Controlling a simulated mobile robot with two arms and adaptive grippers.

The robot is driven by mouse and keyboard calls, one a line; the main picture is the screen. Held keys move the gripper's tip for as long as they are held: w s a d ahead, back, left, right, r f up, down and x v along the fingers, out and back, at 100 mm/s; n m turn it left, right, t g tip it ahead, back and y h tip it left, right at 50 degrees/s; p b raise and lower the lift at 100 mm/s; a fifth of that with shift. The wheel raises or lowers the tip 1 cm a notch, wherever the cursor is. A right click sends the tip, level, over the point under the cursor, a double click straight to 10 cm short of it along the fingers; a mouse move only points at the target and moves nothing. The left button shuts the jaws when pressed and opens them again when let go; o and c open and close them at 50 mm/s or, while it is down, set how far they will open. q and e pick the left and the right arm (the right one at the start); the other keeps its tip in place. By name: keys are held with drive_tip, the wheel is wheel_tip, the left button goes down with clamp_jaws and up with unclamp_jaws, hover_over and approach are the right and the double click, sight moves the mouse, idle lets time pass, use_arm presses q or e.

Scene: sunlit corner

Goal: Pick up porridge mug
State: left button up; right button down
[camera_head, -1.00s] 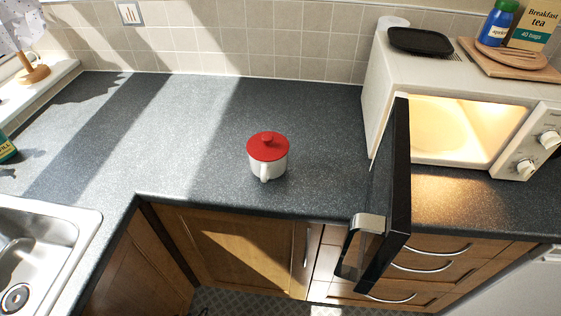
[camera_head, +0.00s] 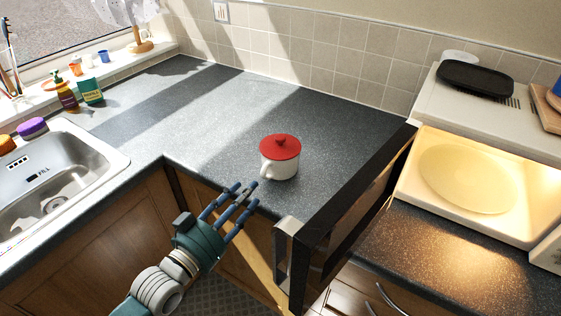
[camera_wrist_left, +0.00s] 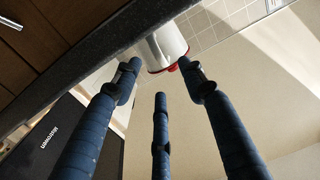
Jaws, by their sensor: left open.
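The porridge mug (camera_head: 281,165) is white with a red lid and stands upright on the dark worktop, close to its front edge. Its handle faces the front left in the head view. My left gripper (camera_head: 236,200) is open and empty, in front of the worktop edge, to the lower left of the mug and apart from it. In the left wrist view the mug (camera_wrist_left: 165,46) shows beyond the spread fingers (camera_wrist_left: 160,82), partly behind the worktop edge. My right gripper is in neither view.
The microwave (camera_head: 470,120) at the right is lit inside, and its open door (camera_head: 345,215) juts out just right of the mug. The sink (camera_head: 60,180) is at the left. A black tray (camera_head: 475,78) lies on the microwave. The worktop behind and left of the mug is clear.

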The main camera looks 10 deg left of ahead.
sight(264, 176)
use_arm(q)
drive_tip(key=shift+x, duration=1.1)
drive_tip(key=shift+w+d, duration=0.15)
drive_tip(key=shift+w, duration=0.05)
drive_tip(key=p+x, duration=0.1)
drive_tip(key=x, duration=0.3)
drive_tip(key=shift+w+d+p, duration=0.15)
drive_tip(key=shift+d+p, duration=0.05)
drive_tip(key=shift+p, duration=0.1)
drive_tip(key=shift+w+d+f, duration=0.1)
drive_tip(key=shift+w, duration=0.15)
drive_tip(key=shift+s, duration=0.1)
drive_tip(key=shift+c, duration=0.8)
drive_tip(key=c, duration=0.9)
clamp_jaws()
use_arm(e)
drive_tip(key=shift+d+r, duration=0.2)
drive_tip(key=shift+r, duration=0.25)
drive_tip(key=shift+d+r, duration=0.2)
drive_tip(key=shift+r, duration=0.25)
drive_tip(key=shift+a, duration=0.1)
